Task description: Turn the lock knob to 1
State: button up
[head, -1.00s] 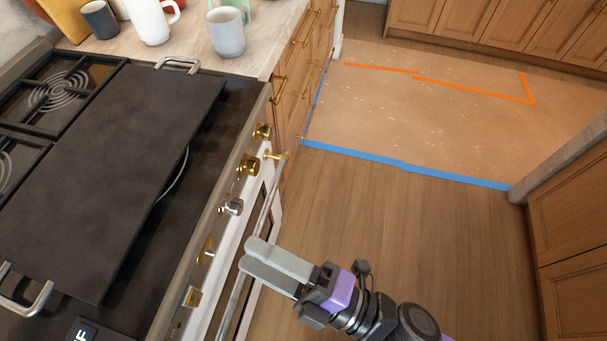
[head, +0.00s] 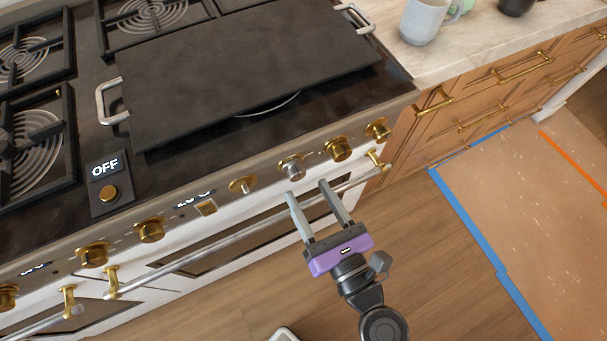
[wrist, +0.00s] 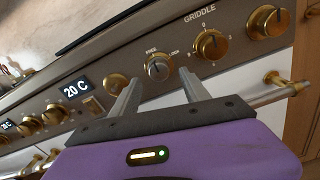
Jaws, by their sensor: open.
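A brass griddle knob (wrist: 211,44) and another brass knob (head: 377,129) are to the right. A brass knob (head: 242,185) is to the left. The oven handle bar (head: 240,235) runs below the panel.

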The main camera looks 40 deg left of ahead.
aim_at(298, 178)
jog(key=shift+x, duration=2.3)
jog(key=shift+s, duration=0.1)
grip_shut()
